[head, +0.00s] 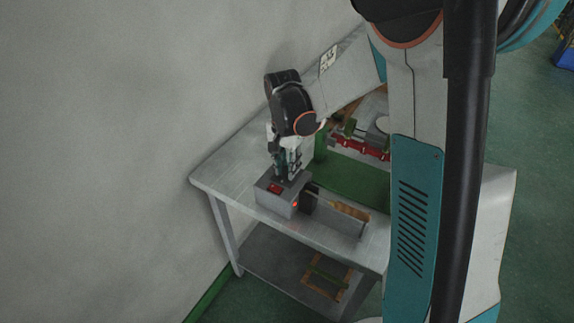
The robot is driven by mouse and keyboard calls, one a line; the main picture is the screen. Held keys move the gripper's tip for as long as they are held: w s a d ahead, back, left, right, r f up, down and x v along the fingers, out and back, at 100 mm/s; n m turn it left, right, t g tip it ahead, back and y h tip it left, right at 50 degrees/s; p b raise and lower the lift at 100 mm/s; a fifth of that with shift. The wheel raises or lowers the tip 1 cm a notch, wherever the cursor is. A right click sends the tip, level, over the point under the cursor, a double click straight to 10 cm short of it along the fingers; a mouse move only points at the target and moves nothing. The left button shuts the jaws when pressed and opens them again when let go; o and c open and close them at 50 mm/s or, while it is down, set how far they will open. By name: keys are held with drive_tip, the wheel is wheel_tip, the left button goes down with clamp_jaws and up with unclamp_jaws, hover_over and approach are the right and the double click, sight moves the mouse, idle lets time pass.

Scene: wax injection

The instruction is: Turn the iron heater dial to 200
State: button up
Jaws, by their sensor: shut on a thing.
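The iron heater (279,207) is a small grey box on the near left part of the metal table. My gripper (288,176) points down onto the top of the box, just behind the display. Its fingers are shut on the heater dial, which they hide. The dial's marks and the digits on the display are too small to read.
The metal table (222,168) stands against a grey wall. A green machine (357,181) with red parts stands behind the heater, partly hidden by my arm. A grey plate and a wooden-looking piece lie right of the heater. The table's left end is clear.

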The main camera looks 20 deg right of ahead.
sight(286, 167)
drive_tip(key=shift+m, duration=1.1)
drive_tip(key=o, duration=1.1)
drive_tip(key=shift+r, duration=0.1)
drive_tip(key=r, duration=1.1)
drive_tip(key=shift+w+a+r, duration=0.15)
drive_tip(key=shift+w+r, duration=0.15)
drive_tip(key=shift+r, duration=0.1)
